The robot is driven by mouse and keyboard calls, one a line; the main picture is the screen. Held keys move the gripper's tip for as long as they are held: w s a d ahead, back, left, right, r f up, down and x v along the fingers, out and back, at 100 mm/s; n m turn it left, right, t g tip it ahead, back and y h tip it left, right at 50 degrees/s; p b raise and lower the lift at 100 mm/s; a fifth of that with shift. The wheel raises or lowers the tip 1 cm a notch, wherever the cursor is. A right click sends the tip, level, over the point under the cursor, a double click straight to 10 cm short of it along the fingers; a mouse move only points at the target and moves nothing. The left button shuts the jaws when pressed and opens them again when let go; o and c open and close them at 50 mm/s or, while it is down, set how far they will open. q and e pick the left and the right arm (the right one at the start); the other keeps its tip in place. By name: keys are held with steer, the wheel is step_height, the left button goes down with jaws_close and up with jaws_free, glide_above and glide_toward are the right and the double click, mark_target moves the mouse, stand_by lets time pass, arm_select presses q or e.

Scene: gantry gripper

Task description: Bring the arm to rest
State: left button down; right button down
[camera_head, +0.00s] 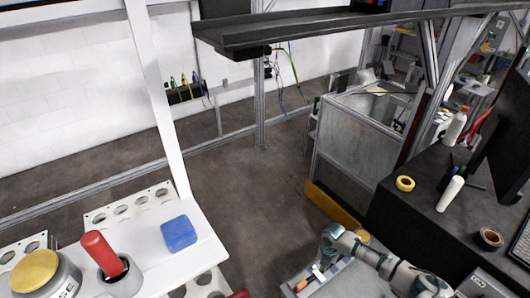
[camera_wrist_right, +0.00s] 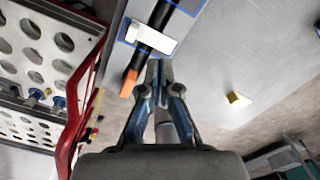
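My right arm (camera_head: 380,260) comes in from the lower right in the head view, bent and reaching toward the bottom middle. Its gripper (camera_head: 318,270) points down over a grey surface there. In the right wrist view the blue fingers of the gripper (camera_wrist_right: 157,72) are close together, with nothing seen between them. A black bar with a white block (camera_wrist_right: 150,37) and an orange end (camera_wrist_right: 129,83) lies just beyond and left of the fingertips, apart from them as far as I can tell. My left gripper is not in view.
A white bench at left holds a blue block (camera_head: 178,233), a red handle (camera_head: 101,252) and a yellow button (camera_head: 35,271). A dark desk at right carries a yellow tape roll (camera_head: 405,183) and white bottles. Red rails (camera_wrist_right: 78,100) run left of the gripper. The middle floor is clear.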

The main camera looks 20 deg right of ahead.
steer(key=s+a+f+m+y, duration=0.1)
steer(key=s+a+f+m, duration=0.15)
steer(key=a, duration=0.55)
steer(key=s+a+f+m, duration=0.15)
steer(key=s+a, duration=0.25)
steer(key=a, duration=0.4)
steer(key=s+a+r+m+t+y, duration=0.1)
steer(key=s+a+r+m+t, duration=0.25)
steer(key=s+a+m, duration=0.75)
steer(key=s+d+r+m+h, duration=0.15)
steer(key=s+d+m, duration=0.25)
steer(key=d+m, duration=0.55)
step_height(320, 180, down, 28)
steer(key=s+a+g+b, duration=0.1)
steer(key=s+a+b, duration=0.1)
steer(key=b, duration=0.2)
steer(key=s+d+f+b, duration=0.2)
steer(key=s+f, duration=0.7)
steer(key=f, duration=0.2)
steer(key=s+d+f+g+b, duration=0.1)
steer(key=s+f+b, duration=0.1)
steer(key=s+f, duration=0.7)
steer(key=shift+d+f, duration=0.4)
steer(key=shift+f, duration=0.45)
